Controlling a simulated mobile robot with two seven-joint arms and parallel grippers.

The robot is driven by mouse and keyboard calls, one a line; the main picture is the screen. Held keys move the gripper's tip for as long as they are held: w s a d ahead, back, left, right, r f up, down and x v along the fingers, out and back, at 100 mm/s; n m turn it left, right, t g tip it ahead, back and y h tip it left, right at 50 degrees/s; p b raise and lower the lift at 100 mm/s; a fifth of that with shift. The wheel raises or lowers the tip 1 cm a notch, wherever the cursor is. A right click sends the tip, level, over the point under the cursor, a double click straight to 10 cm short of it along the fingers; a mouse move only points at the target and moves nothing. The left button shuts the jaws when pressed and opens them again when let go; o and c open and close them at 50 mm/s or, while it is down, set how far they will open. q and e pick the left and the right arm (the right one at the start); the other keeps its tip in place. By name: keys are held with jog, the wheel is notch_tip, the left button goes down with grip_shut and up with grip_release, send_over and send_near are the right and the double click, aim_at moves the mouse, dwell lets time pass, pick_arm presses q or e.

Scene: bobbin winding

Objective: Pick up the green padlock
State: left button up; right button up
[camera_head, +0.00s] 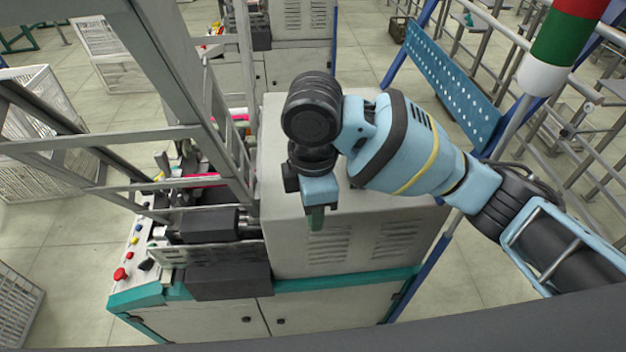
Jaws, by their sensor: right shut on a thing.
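My right gripper (318,204) hangs in front of the grey machine cabinet, near the middle of the view. It is shut on a small dark green piece that sticks out below the fingers, and I take this for the green padlock (316,219). Its upper part is hidden by the gripper, so its full shape does not show. My left gripper is not in view.
The grey cabinet (290,235) with vents stands behind and below my right gripper. A control panel with a red button (120,274) is at the left. Metal frame posts rise left of the gripper. A blue perforated panel (450,80) stands at the upper right.

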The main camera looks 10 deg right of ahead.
jog(key=s, duration=0.4)
jog(key=shift+s+a+r, duration=0.2)
jog(key=shift+s+a, duration=0.05)
jog(key=shift+s, duration=0.05)
jog(key=n, duration=1.6)
jog(key=shift+r+n, duration=0.15)
jog(key=shift+n, duration=0.25)
jog(key=shift+w, duration=0.1)
jog(key=w, duration=0.5)
jog(key=w+d+f, duration=0.1)
jog(key=w, duration=1)
jog(key=shift+d+f, duration=0.25)
jog(key=shift+d, duration=0.05)
jog(key=shift+f, duration=1.75)
